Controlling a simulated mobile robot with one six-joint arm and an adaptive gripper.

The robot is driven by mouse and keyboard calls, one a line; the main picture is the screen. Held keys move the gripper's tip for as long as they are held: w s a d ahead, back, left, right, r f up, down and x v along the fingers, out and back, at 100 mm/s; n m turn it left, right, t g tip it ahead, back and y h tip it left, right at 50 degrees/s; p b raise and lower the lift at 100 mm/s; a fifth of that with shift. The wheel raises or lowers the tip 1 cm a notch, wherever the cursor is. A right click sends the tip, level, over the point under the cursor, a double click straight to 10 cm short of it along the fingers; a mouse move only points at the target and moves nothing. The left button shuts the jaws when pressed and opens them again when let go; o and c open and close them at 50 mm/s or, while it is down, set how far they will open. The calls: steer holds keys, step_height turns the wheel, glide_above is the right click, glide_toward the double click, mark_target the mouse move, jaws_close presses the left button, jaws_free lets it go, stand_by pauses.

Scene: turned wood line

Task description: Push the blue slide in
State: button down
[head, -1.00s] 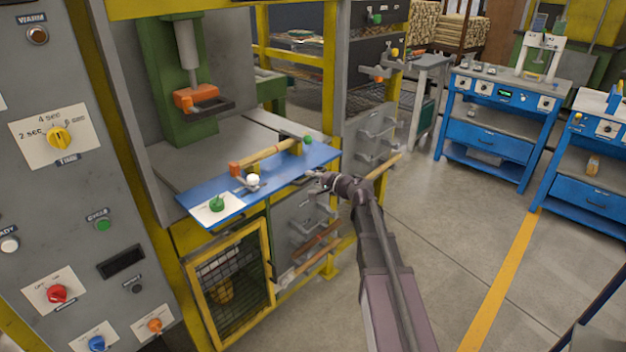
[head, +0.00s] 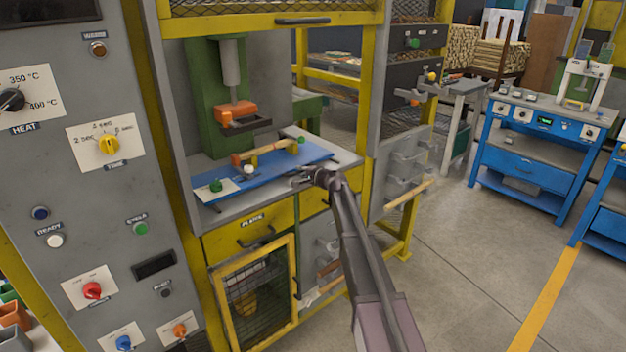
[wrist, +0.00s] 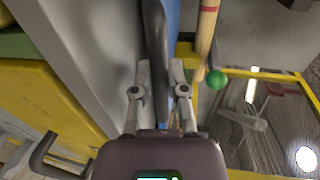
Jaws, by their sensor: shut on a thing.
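The blue slide (head: 228,194) lies as a long flat plate on the grey bed of the press, its front edge near the bed's front edge. It carries a wooden rod (head: 262,153), a white ball (head: 249,169) and a green knob (head: 216,185) on a white label. My gripper (head: 302,179) is at the slide's front edge, right of its middle. In the wrist view my gripper (wrist: 158,95) has its fingers on both sides of a dark bar handle (wrist: 156,40), shut on it. A strip of the blue slide (wrist: 173,18) shows beside the handle.
The green press with an orange head (head: 236,112) stands above the slide's back. A yellow drawer (head: 250,228) and a mesh door (head: 255,285) are below. The control panel (head: 75,200) is at left. The floor at right is open before blue benches (head: 530,150).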

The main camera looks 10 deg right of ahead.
steer(key=shift+r+x, duration=0.25)
steer(key=shift+x, duration=1.05)
steer(key=shift+a+r, duration=0.1)
steer(key=shift+a, duration=0.1)
steer(key=c, duration=0.6)
jaws_free()
steer(key=shift+c, duration=0.2)
steer(key=shift+d, duration=0.1)
steer(key=shift+r, duration=0.1)
